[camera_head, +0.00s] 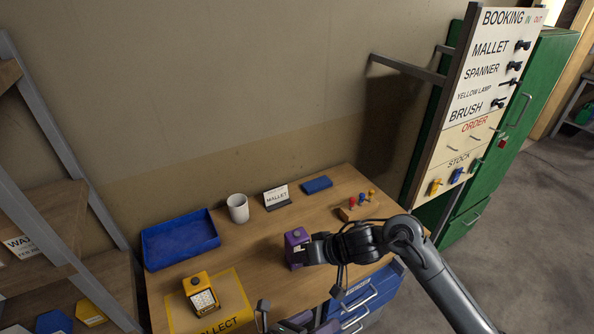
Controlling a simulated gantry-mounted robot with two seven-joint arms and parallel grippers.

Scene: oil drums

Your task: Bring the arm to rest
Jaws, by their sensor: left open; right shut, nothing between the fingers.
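My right arm comes in from the right over the wooden table (245,262). My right gripper (316,249) is shut and empty, right beside a purple boxy item (294,238) standing on the table. I cannot tell whether they touch. My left gripper (298,304) is at the bottom edge of the view, in front of the table's near side, with its fingers spread apart. Most of it is cut off by the frame.
A yellow lamp (200,293) stands on the yellow "COLLECT" mat (242,292). A blue tray (180,238), white mug (238,208), "MALLET" card (276,196), blue block (317,184) and peg stand (357,209) are behind. A booking board (474,108) rises at right.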

